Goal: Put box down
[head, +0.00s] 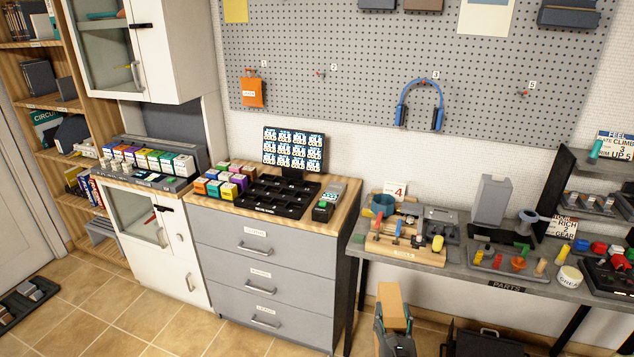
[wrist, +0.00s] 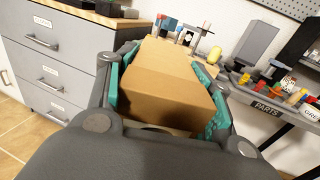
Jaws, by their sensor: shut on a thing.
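A brown cardboard box (head: 391,298) is in my gripper (head: 395,322), low at the bottom of the head view, in front of the grey parts table (head: 354,238). In the wrist view the box (wrist: 165,85) fills the space between the teal finger pads of my gripper (wrist: 166,70), which is shut on its two sides. The box looks clear of the floor. Its underside and far end are hard to see.
The grey drawer cabinet (head: 262,285) stands left of the box, with a black tray (head: 275,197) and small coloured boxes on top. The parts table carries a wooden tool board and loose parts. A dark case (head: 487,343) lies below it. Tiled floor (head: 150,315) is open at left.

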